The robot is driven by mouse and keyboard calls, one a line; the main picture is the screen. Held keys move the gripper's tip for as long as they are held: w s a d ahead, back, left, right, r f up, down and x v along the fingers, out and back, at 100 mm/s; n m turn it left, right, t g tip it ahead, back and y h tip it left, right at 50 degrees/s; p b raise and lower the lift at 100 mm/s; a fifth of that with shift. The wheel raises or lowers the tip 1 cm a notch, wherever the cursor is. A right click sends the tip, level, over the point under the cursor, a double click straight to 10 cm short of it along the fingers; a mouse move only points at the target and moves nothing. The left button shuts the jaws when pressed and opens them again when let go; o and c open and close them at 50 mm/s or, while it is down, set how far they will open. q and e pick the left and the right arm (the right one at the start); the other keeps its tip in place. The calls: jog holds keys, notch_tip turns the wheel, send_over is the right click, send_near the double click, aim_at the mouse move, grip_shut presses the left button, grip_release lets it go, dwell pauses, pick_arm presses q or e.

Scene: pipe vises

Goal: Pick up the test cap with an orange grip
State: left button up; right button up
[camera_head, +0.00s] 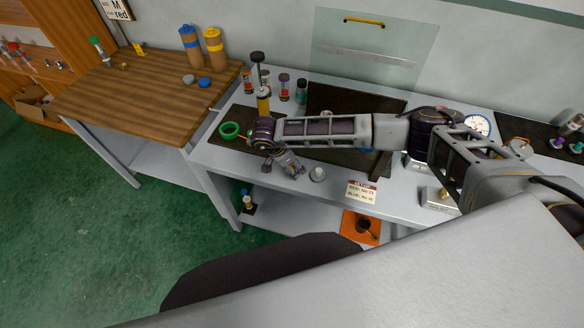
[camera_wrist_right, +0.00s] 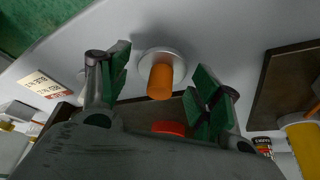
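The test cap with an orange grip (camera_wrist_right: 160,82) stands on the light bench in the right wrist view. It has a pale round flange and an orange cylindrical knob. My right gripper (camera_wrist_right: 162,85) is open, with its green-padded fingers on either side of the knob and visible gaps to both. In the head view my right gripper (camera_head: 296,173) is low over the bench's front part; I cannot make out the orange grip there. My left gripper is not in view.
A small white cup-like piece (camera_head: 317,174) and a printed card (camera_head: 361,193) lie near the bench's front edge. A green ring (camera_head: 230,130), a yellow post (camera_head: 263,102) and several small bottles (camera_head: 284,86) stand behind. A red piece (camera_wrist_right: 168,128) shows beyond the cap.

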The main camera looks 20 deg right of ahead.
jog(key=c, duration=0.9)
jog(key=shift+r, duration=0.2)
jog(key=shift+r+b, duration=1)
jog(key=shift+r, duration=3.85)
jog(key=shift+f, duration=0.1)
